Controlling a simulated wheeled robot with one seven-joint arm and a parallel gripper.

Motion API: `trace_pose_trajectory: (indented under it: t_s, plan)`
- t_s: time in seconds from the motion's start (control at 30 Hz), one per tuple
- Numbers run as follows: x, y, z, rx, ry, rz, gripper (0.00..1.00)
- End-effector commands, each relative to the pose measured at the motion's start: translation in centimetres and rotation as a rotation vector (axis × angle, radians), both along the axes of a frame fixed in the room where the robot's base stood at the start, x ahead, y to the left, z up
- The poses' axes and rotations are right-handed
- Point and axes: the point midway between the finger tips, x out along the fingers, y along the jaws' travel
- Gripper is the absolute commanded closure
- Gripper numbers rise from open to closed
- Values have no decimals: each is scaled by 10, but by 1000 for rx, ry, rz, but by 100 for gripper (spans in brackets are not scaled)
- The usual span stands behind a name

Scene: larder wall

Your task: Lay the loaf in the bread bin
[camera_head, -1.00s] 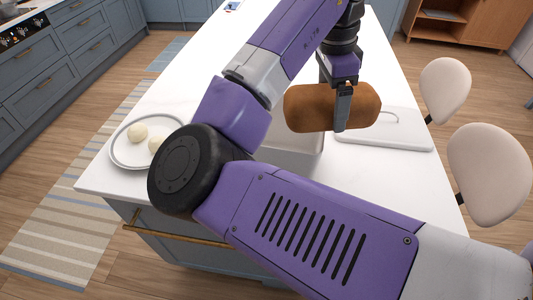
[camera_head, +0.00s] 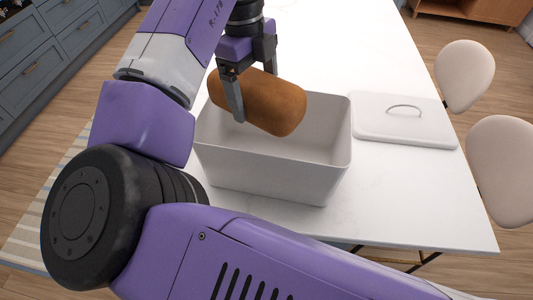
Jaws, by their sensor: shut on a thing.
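The brown loaf (camera_head: 272,104) is held in my gripper (camera_head: 252,92), with one finger showing across its near left side. The loaf is tilted, its right end lower in the picture. It appears over the left and back part of the open bread bin (camera_head: 275,181), a white rectangular box on the island. The loaf hides part of the bin's far rim and inside. I cannot tell whether its lower end is below the rim. The bin's visible floor is empty.
The bin's white lid (camera_head: 404,120) with a loop handle lies flat on the white worktop (camera_head: 440,195), right of the bin. Two pale chairs (camera_head: 503,165) stand along the right edge. My arm covers the left and front.

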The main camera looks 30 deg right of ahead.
Motion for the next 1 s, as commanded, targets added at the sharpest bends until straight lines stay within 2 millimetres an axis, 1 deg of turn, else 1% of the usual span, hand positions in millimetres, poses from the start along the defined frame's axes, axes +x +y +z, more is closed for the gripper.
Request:
trace_pose_trajectory:
  t_s: [0.03, 0.4, 0.5, 0.63, 0.87, 1.0]
  plan:
    - [-1, 0, -11, -1, 3, 2, 78]
    - [-1, 0, -97, 0, 1, 3, 78]
    - [-1, 0, -117, 0, 1, 4, 78]
    - [0, 0, -133, -1, 0, 3, 78]
    - [0, 0, -147, 1, -1, 3, 78]
    - [-1, 0, -167, -1, 2, 4, 78]
